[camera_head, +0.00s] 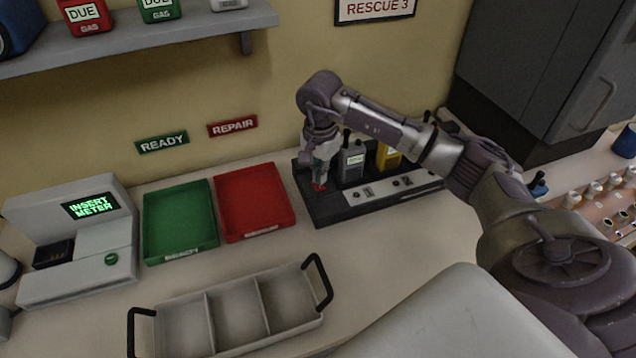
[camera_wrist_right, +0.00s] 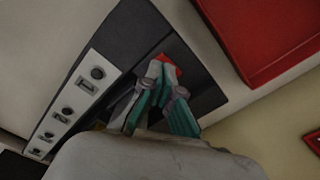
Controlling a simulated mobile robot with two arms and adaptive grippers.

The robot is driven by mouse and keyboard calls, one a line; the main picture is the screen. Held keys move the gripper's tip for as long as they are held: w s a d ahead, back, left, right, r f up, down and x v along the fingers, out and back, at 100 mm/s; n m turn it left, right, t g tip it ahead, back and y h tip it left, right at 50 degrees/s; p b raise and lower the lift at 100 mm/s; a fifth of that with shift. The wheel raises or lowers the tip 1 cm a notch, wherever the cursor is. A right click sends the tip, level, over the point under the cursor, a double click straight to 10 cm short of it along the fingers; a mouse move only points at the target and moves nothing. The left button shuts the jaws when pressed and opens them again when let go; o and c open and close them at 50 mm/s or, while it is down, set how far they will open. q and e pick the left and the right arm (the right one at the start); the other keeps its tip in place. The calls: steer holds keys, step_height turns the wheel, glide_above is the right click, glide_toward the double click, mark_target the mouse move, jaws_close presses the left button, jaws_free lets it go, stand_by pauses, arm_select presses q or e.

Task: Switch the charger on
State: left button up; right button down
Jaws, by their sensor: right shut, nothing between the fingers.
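The charger (camera_head: 326,209) is a long dark unit against the back wall. A grey radio (camera_head: 352,165) and a yellow one (camera_head: 387,157) stand in it. Its light front strip (camera_head: 376,190) has small numbered plates and round dark spots. A small red part (camera_head: 319,188), looking like a switch, sits at the charger's left end; it also shows in the right wrist view (camera_wrist_right: 171,70). My right gripper (camera_head: 318,180) is shut and empty, pointing down with its tips (camera_wrist_right: 158,68) at the red part. The tips partly hide it, and I cannot tell whether they touch. My left gripper is out of view.
A red tray (camera_head: 283,222) and a green tray (camera_head: 150,249) lie left of the charger. A grey three-part carrier (camera_head: 206,310) with black handles stands in front. A meter tester (camera_head: 118,270) is at far left. A shelf (camera_head: 180,38) hangs above.

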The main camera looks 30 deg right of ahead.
steer(key=shift+f+b, duration=1.05)
steer(key=shift+f, duration=0.15)
stand_by(0.6)
steer(key=shift+r, duration=0.15)
steer(key=shift+r+p, duration=1.95)
steer(key=shift+r, duration=1.45)
